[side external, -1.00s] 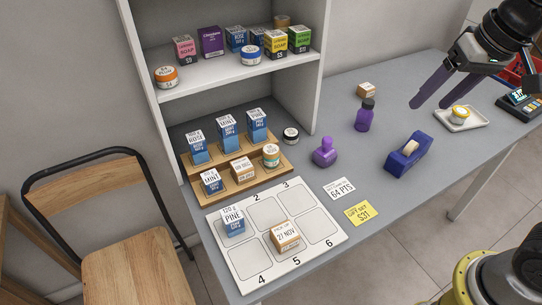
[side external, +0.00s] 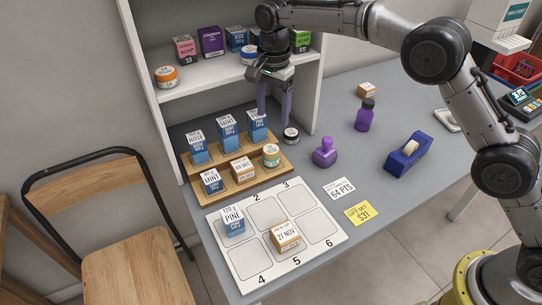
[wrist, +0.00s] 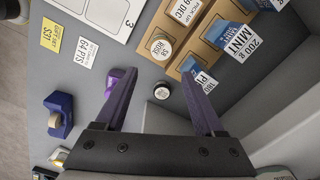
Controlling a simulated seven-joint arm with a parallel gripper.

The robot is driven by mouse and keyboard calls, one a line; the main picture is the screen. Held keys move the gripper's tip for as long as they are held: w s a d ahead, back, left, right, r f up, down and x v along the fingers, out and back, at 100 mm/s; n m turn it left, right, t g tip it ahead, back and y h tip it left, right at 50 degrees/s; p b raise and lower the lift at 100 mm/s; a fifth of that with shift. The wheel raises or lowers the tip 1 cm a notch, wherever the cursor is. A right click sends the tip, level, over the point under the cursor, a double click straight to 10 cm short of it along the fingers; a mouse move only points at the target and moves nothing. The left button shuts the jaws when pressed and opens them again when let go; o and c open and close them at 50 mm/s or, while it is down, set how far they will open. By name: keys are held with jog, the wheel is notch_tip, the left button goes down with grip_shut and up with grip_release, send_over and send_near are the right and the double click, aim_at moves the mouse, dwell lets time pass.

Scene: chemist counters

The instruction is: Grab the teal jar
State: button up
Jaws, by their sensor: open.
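No jar shows a clearly teal body. My gripper (side external: 274,119) points down above the counter behind the stand, open and empty. In the wrist view its fingertips (wrist: 160,76) frame the dark jar, with the fingers still above it.
The wooden stand (side external: 188,183) holds several blue boxes close to my gripper's left. The shelf unit (side external: 314,95) rises behind and right of the fingers. A purple stamp (side external: 325,153), a purple bottle (side external: 364,115) and a tape dispenser (side external: 408,154) stand to the right.

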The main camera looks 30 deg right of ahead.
aim_at(271, 148)
notch_tip(271, 148, down, 15)
jog(key=shift+a+r, duration=0.1)
jog(key=shift+a, duration=0.05)
jog(key=c, duration=1.1)
jog(key=shift+w, duration=0.1)
grip_shut()
jog(key=shift+r, duration=0.15)
